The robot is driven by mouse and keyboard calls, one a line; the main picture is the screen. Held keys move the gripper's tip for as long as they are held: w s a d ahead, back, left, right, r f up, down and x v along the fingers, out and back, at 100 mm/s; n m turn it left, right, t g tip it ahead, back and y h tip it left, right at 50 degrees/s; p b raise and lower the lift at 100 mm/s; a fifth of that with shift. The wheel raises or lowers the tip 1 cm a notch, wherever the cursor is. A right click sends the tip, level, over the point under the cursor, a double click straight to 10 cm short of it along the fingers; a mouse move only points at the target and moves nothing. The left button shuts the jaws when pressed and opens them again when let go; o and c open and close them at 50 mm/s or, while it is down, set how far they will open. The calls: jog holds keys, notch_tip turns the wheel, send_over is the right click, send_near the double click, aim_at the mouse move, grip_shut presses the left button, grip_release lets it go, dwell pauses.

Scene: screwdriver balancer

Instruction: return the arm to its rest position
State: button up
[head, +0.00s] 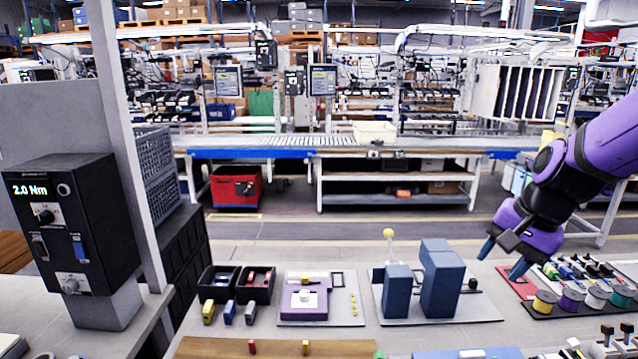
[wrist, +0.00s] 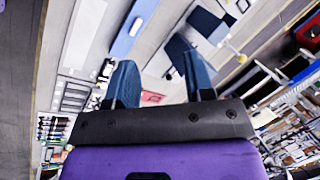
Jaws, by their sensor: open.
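My purple arm enters the head view from the upper right. My gripper (head: 503,258) hangs over the right part of the bench, its two blue fingers pointing down and left, spread apart. In the wrist view the fingers of my gripper (wrist: 160,82) stand apart with nothing between them. No object is held. The fingers are near a red mat (head: 517,283) at the right; whether they hang clear above it is hard to tell.
A board with blue blocks (head: 440,285) and a yellow-topped post (head: 389,236) stands left of my gripper. Coloured spools (head: 571,299) sit to its right. A black 2.0 Nm controller (head: 75,220) and an upright post stand far left. The aisle behind the bench is clear.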

jog(key=s+r+n+t+h, duration=0.1)
jog(key=s+r+n, duration=0.3)
jog(key=s, duration=0.3)
jog(key=s+r+n+t+h, duration=0.1)
jog(key=s+r+n, duration=0.3)
jog(key=s+r, duration=0.2)
jog(key=shift+s+a+r+t, duration=0.25)
jog(key=shift+s+r+t, duration=0.15)
jog(key=shift+s, duration=0.75)
